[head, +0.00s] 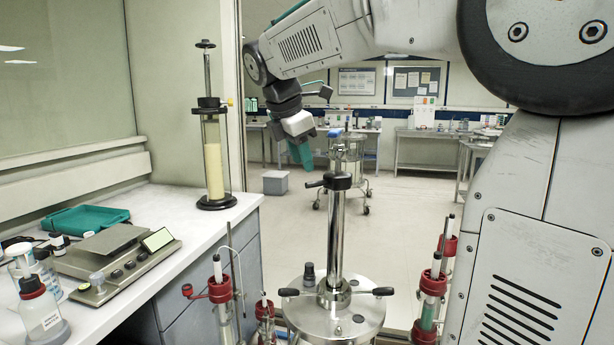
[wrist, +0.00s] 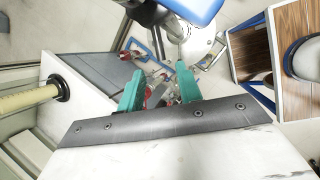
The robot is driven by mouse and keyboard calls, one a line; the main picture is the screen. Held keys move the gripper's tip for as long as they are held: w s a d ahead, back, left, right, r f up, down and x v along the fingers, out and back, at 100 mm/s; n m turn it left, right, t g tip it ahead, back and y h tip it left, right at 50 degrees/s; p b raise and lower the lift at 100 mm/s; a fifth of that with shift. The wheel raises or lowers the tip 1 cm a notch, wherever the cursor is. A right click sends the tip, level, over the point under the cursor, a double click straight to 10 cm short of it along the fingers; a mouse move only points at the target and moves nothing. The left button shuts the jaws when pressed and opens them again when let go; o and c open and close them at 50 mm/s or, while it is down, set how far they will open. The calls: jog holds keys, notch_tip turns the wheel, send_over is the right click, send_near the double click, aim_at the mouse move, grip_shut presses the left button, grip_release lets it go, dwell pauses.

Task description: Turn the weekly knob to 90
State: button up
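No knob marked "weekly" can be made out in either view. The balance (head: 113,262) on the bench at the left has a few small dark knobs along its front, with markings too small to read. My gripper (head: 303,155) hangs in the air in the upper middle of the head view, right of the bench's glass column and well away from the balance. In the wrist view its teal fingers (wrist: 158,92) stand apart with nothing seen held between them.
A glass column (head: 213,165) with pale packing stands at the bench's far end. A steel vessel (head: 333,305) with a tall post stands in front, with red-capped columns (head: 430,290) on its right. A wash bottle (head: 42,312) is at the lower left. Open floor lies beyond.

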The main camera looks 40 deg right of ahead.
aim_at(307, 185)
jog(key=x, duration=0.5)
jog(key=shift+f, duration=0.25)
grip_shut()
